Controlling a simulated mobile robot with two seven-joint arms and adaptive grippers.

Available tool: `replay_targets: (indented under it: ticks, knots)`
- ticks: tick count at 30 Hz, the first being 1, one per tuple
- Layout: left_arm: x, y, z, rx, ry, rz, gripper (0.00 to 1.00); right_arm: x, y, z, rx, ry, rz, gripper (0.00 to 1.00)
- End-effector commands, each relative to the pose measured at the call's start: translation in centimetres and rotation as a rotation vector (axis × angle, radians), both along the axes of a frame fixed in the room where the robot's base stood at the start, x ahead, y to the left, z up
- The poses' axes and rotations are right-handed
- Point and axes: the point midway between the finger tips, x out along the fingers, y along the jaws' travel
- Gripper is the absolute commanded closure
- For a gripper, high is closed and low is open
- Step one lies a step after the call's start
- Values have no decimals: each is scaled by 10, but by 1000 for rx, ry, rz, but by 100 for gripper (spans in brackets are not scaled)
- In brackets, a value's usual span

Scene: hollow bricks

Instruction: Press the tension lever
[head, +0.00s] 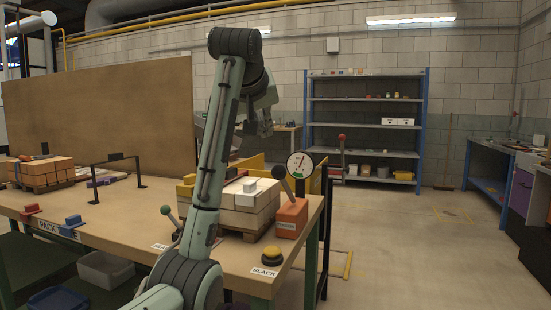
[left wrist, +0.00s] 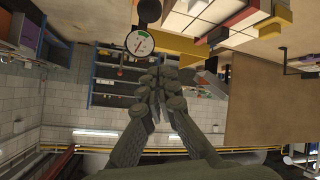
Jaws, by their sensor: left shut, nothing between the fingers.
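The tension lever (head: 284,183) is a grey rod with a dark ball knob, rising tilted from an orange housing (head: 291,216) on the bench's right end. Its dark knob (left wrist: 149,11) seems to show at the top of the left wrist view. A round gauge (head: 300,165) with a red needle stands beside it and also shows in the left wrist view (left wrist: 139,43). My left gripper (left wrist: 157,78) is shut and empty, fingertips together, apart from the lever. In the head view it is above and behind the brick stack, partly hidden by my arm. My right gripper is out of view.
White and tan bricks (head: 250,197) sit on a pallet left of the lever. A yellow button (head: 271,254) by the SLACK label and a green-knobbed lever (head: 167,213) are near. Another brick pallet (head: 40,172) stands far left. Floor right of the bench is clear.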

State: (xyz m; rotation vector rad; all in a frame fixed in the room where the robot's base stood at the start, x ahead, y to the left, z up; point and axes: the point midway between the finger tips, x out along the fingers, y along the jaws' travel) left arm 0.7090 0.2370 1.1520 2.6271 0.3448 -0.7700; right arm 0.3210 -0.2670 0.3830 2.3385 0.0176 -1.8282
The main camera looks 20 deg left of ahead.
Motion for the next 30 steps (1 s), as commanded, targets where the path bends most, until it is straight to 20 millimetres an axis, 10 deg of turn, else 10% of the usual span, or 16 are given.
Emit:
replay_targets:
  ticks: [10, 24, 30]
  knots:
    - [12, 2, -9, 0, 5, 1, 100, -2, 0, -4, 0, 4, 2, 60]
    - [84, 13, -58, 1, 5, 1, 100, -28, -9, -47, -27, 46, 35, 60]
    - [63, 1, -72, 1, 1, 0, 100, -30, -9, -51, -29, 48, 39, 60]
